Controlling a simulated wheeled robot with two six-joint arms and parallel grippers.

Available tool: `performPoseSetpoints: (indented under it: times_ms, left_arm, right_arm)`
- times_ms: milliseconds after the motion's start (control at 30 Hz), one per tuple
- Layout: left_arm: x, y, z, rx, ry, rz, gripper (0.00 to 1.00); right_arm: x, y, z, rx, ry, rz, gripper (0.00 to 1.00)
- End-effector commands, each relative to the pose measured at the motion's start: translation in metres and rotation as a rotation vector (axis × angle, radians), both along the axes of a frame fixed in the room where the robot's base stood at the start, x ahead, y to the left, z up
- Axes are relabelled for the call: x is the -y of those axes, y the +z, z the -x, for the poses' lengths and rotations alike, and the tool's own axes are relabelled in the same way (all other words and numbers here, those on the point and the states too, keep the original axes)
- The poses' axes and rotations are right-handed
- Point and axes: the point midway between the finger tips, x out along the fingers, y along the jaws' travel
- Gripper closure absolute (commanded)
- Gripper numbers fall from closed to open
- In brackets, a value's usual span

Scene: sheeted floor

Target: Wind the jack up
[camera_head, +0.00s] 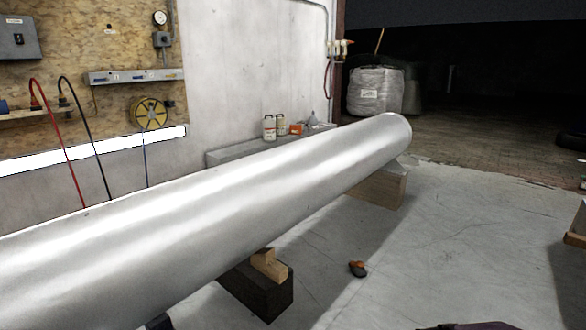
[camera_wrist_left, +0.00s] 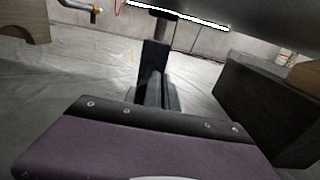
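In the left wrist view a dark upright post, which looks like the jack (camera_wrist_left: 155,55), stands under the big silver cylinder, with a long dark base (camera_wrist_left: 155,95) running toward me. In the head view the silver cylinder (camera_head: 220,190) runs from lower left to upper right. A small dark piece (camera_head: 160,322) under it at the bottom edge may be part of the jack. A bent grey and brass piece (camera_wrist_left: 92,10) shows at top left in the left wrist view; whether it belongs to the jack is unclear. No fingers of either gripper show clearly.
A dark block (camera_wrist_left: 265,110) stands right of the jack; it is also in the head view (camera_head: 255,292), with wood on it. A purple riveted panel (camera_wrist_left: 140,148) fills the near foreground. An orange-and-black item (camera_head: 357,268) lies on open floor. A wooden block (camera_head: 380,188) supports the cylinder's far end.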

Motion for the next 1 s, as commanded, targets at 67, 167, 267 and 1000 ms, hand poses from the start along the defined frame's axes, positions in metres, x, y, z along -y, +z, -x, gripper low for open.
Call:
performPoseSetpoints:
  times_ms: [67,167,267,1000]
  left_arm:
    - [0.002,0.004,-0.001,-0.001,-0.002,0.002,1.00]
    - [0.002,0.005,-0.002,-0.001,-0.001,0.001,1.00]
    - [0.005,0.006,0.000,-0.001,-0.003,0.000,1.00]
    - [0.048,0.006,0.037,-0.003,-0.001,-0.005,1.00]
  right_arm:
    - [0.000,0.004,0.000,0.000,0.000,0.000,0.25]
    - [0.000,0.005,0.000,0.000,0.000,0.000,0.25]
    - [0.000,0.006,0.000,0.000,0.000,0.000,0.25]
    - [0.000,0.018,0.000,0.000,0.000,0.000,0.25]
